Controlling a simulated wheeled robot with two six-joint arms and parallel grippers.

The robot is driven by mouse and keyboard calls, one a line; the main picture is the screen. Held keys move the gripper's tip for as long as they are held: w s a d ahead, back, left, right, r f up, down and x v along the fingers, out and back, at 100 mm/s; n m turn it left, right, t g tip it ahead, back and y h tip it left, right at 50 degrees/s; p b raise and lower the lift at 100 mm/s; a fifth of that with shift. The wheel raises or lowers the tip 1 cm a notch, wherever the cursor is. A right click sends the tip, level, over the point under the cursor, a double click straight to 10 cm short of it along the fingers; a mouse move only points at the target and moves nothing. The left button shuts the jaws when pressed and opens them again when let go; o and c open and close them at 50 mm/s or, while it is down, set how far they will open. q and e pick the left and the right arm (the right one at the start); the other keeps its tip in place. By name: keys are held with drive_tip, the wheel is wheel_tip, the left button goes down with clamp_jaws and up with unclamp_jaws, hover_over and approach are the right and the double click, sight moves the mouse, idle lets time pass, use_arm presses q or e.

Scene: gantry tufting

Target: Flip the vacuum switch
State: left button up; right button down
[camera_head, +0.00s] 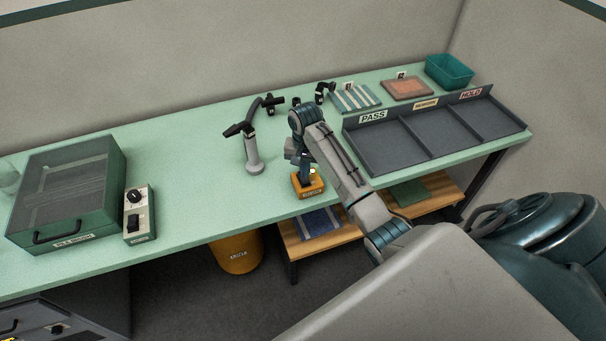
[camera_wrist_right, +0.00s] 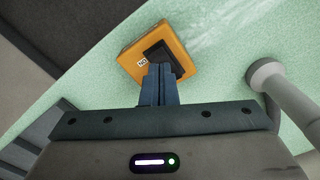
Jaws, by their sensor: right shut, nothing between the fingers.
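A small orange switch box (camera_head: 310,193) stands near the front edge of the green bench. It also shows in the right wrist view (camera_wrist_right: 128,56), with a black rocker (camera_wrist_right: 166,51) on top and a small white label beside it. My right gripper (camera_head: 305,174) is directly over this box, pointing down. In the right wrist view its two fingers (camera_wrist_right: 160,72) are together and empty, with their tips overlapping the near part of the rocker. I cannot tell whether they touch it. They hide part of the rocker, so its position is unclear. My left gripper is not in view.
A grey stand with a black tool (camera_head: 253,155) is left of the gripper. A control box (camera_head: 139,214) and a lidded case (camera_head: 68,190) are farther left. A dark three-bay tray (camera_head: 432,138) lies right, behind my right arm.

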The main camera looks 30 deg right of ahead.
sight(305, 180)
drive_tip(key=shift+r, duration=2.4)
drive_tip(key=shift+s+f, duration=0.1)
